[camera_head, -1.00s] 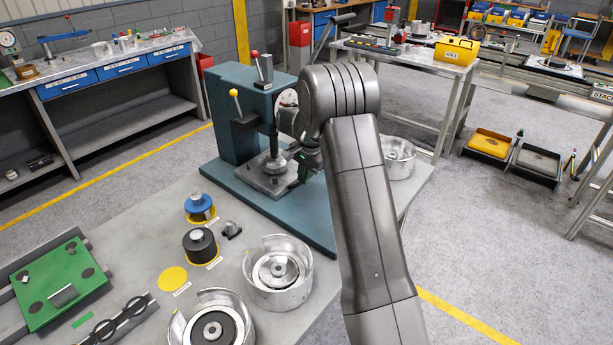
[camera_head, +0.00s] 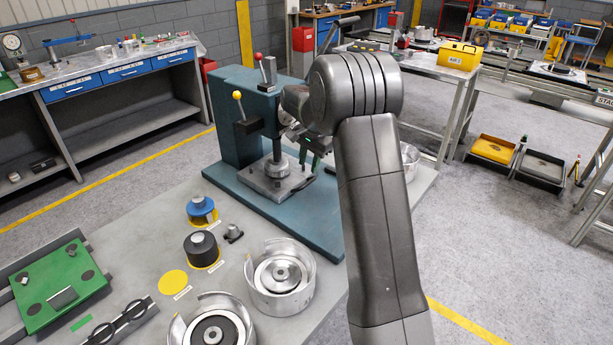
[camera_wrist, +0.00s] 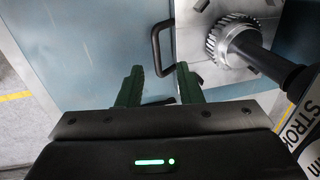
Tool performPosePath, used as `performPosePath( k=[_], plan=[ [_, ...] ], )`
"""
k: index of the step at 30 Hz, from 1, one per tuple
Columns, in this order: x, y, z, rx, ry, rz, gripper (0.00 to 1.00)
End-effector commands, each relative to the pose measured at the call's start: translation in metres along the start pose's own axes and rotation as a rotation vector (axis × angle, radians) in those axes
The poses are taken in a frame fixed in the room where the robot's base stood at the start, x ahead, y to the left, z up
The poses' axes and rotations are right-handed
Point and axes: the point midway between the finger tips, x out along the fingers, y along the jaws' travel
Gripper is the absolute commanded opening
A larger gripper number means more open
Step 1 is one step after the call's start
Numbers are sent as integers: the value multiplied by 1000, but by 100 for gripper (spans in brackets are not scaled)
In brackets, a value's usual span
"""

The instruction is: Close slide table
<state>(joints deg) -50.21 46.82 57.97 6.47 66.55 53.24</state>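The slide table is a grey metal plate (camera_head: 257,184) at the foot of the teal press, carrying a round toothed part under the press ram. In the wrist view the plate (camera_wrist: 187,38) is at the upper right, with the toothed part (camera_wrist: 228,42) on it. A black bar handle (camera_wrist: 157,40) stands out from the plate's left edge. My gripper (camera_wrist: 160,82) has two green fingers set apart, with nothing between them. The handle lies ahead of the gap between the fingertips. In the head view my gripper is mostly hidden behind my arm, beside the press.
The teal press (camera_head: 237,107) has levers with red and yellow knobs. Metal housings (camera_head: 279,275), a blue-topped part (camera_head: 200,208) and a green board (camera_head: 62,283) stand on the bench. A striped, lettered label (camera_wrist: 308,115) and the dark ram (camera_wrist: 268,65) are close at right in the wrist view.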

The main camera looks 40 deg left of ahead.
Motion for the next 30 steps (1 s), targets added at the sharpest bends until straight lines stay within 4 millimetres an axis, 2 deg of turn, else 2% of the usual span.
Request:
performPosePath(
  k=[1,6,12,24,30],
  plan=[
    [-12,0,0,0,3,-4,33],
    [-45,-1,0,-1,3,-4,33],
    [-66,-1,0,-1,1,-2,33],
    [-68,-1,0,-1,0,0,33],
    [-54,0,1,0,-2,3,33]
  ],
)
